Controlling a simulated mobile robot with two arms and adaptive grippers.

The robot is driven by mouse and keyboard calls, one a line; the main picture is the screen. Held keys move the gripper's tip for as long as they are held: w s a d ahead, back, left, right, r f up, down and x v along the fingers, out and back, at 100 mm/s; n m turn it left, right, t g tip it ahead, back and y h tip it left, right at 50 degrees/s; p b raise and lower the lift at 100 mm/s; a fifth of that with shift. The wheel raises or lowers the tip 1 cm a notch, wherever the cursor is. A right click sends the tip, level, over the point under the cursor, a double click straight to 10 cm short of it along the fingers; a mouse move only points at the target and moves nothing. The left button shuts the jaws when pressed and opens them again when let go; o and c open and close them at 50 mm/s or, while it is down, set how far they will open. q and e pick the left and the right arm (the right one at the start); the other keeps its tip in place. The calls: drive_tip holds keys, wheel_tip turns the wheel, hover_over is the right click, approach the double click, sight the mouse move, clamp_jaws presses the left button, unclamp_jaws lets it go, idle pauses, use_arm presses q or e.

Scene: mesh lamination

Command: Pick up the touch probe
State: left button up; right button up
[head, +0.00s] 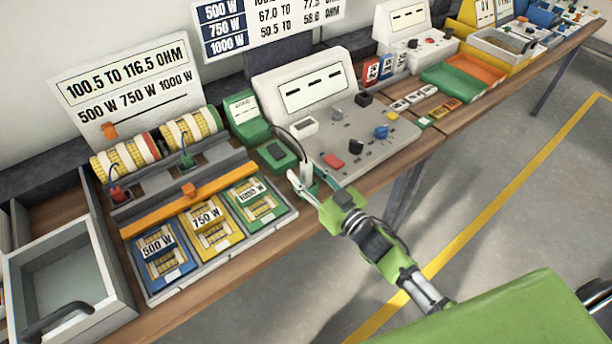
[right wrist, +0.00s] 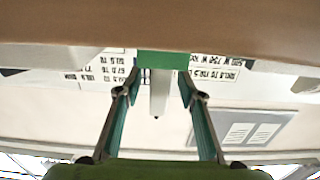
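The touch probe (head: 306,172) is a slim white piece standing upright at the front edge of the bench, with a dark cable arching from it towards the green meter unit. In the right wrist view the white probe (right wrist: 158,92) hangs from a green block (right wrist: 163,60), the picture being upside down. My right gripper (head: 312,184) is open at the probe. In the right wrist view its two fingers (right wrist: 158,90) stand on either side of the probe, with a gap on each side. My left gripper is out of view.
A grey tester console (head: 345,140) with coloured buttons stands just behind and right of the probe. A green box (head: 277,156) is close on the left. Blue, yellow and green wattage trays (head: 208,228) lie further left. The floor in front is clear.

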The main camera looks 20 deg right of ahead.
drive_tip(key=shift+c, duration=0.3)
clamp_jaws()
drive_tip(key=shift+r, duration=0.8)
drive_tip(key=s+r+b, duration=0.2)
drive_tip(key=s+r, duration=0.9)
drive_tip(key=s, duration=0.3)
drive_tip(key=shift+a+r, duration=0.25)
